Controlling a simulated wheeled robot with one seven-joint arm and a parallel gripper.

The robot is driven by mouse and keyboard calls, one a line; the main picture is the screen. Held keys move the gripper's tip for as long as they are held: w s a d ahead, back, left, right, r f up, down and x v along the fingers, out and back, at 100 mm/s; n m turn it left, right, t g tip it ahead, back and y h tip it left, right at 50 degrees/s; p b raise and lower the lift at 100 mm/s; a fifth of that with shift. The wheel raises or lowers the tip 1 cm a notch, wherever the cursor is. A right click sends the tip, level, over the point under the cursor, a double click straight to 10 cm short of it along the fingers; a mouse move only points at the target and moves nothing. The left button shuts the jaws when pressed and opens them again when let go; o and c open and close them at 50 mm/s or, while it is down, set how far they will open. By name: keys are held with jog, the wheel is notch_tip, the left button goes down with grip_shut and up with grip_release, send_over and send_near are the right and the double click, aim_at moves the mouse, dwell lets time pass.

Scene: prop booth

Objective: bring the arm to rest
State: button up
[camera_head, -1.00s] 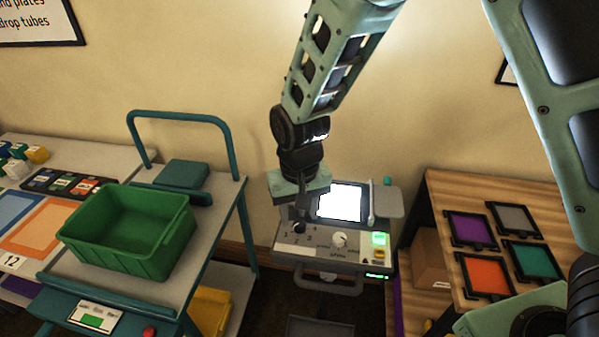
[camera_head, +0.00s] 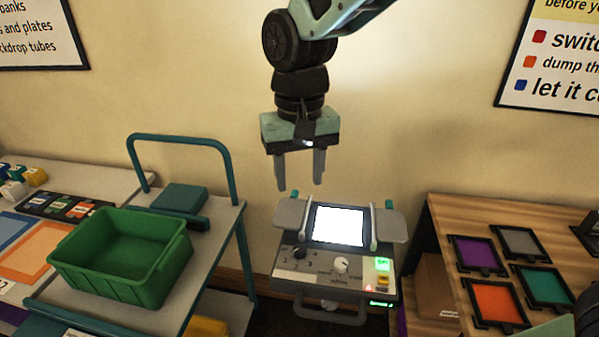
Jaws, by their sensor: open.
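My gripper (camera_head: 300,172) hangs from my arm in the upper middle of the head view, fingers pointing down. Its two grey fingers are apart with nothing between them. It is in the air above the grey control console (camera_head: 335,275), apart from it. The console has a lit white screen (camera_head: 338,226), a round knob (camera_head: 341,265) and a glowing green button (camera_head: 383,264).
A teal cart (camera_head: 207,235) with a green bin (camera_head: 122,257) stands left. A wooden table (camera_head: 447,222) at right holds several coloured framed plates, one purple (camera_head: 478,254), one orange (camera_head: 495,302). A table with small blocks is far left. Wall posters hang behind.

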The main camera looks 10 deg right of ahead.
jog(key=shift+s, duration=0.1)
jog(key=s+d+f+n, duration=0.2)
jog(key=s+n, duration=0.1)
jog(key=s, duration=0.7)
jog(key=s+d+f+n, duration=0.2)
jog(key=s+n, duration=0.1)
jog(key=s, duration=0.7)
jog(key=shift+d+n+y, duration=0.3)
